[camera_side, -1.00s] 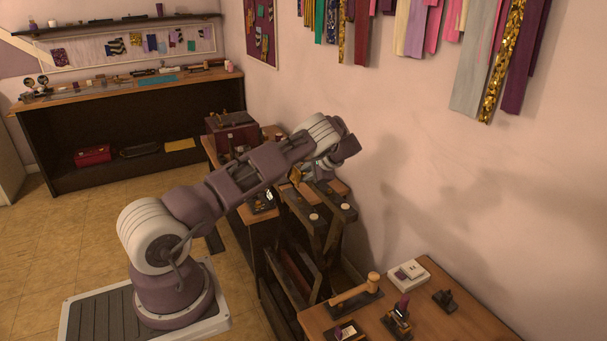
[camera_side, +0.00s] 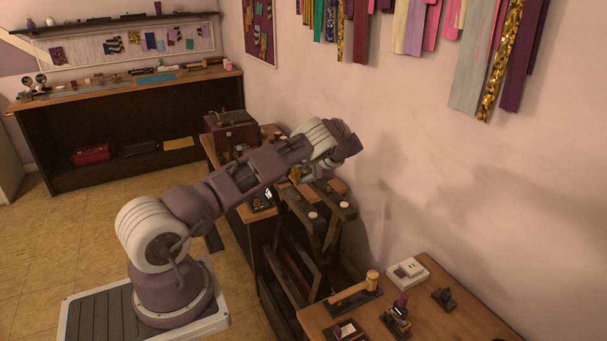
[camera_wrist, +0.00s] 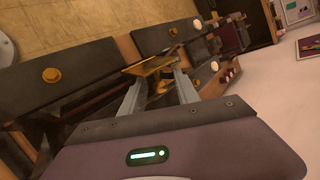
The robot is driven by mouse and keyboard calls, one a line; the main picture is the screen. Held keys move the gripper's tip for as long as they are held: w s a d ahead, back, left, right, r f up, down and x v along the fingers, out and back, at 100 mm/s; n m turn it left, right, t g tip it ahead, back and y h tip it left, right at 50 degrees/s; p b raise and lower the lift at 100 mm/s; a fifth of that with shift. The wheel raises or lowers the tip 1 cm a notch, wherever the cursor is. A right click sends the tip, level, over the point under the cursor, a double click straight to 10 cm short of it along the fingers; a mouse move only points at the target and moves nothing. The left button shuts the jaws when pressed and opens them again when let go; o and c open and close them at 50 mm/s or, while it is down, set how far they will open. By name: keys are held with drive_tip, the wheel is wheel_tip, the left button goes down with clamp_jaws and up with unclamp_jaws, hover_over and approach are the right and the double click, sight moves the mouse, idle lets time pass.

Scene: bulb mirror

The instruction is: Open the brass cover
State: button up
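The brass cover (camera_wrist: 150,64) is a tilted, gold-coloured plate on a dark bench frame, near the middle of the wrist view. A smaller brass part (camera_wrist: 158,88) shows below it, between my fingers. In the side view a bit of brass (camera_side: 294,175) shows beside my wrist. My gripper (camera_wrist: 160,79) is at the cover, its two grey fingers spread apart, one on each side of the brass. I cannot tell whether a fingertip touches the plate. In the side view my fingers are mostly hidden by my wrist.
Dark beams (camera_wrist: 55,80) with brass and pale round knobs surround the cover. A dark red box (camera_side: 233,133) stands behind on the bench. A wooden table (camera_side: 440,318) in front holds a mallet (camera_side: 372,282) and small tools. The wall (camera_side: 420,170) is close on the right.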

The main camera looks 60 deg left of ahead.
drive_tip(key=v, duration=0.7)
drive_tip(key=shift+d+r, duration=0.15)
drive_tip(key=shift+r, duration=0.2)
drive_tip(key=s+d+r+n+t+h, duration=0.2)
drive_tip(key=s+d+r+t+h, duration=0.15)
drive_tip(key=d+r, duration=0.7)
drive_tip(key=s+d+r+n+t+h, duration=0.1)
drive_tip(key=s+d+r+t+h, duration=0.3)
drive_tip(key=d+r, duration=0.65)
drive_tip(key=s+d+r, duration=0.4)
drive_tip(key=s+d, duration=0.6)
drive_tip(key=s+d+f, duration=0.1)
drive_tip(key=s+d, duration=0.3)
drive_tip(key=s, duration=0.3)
drive_tip(key=s+d+f+m+t+h, duration=0.1)
drive_tip(key=s+d+f, duration=0.1)
drive_tip(key=s+d, duration=0.2)
drive_tip(key=s, duration=0.3)
drive_tip(key=shift+d, duration=0.25)
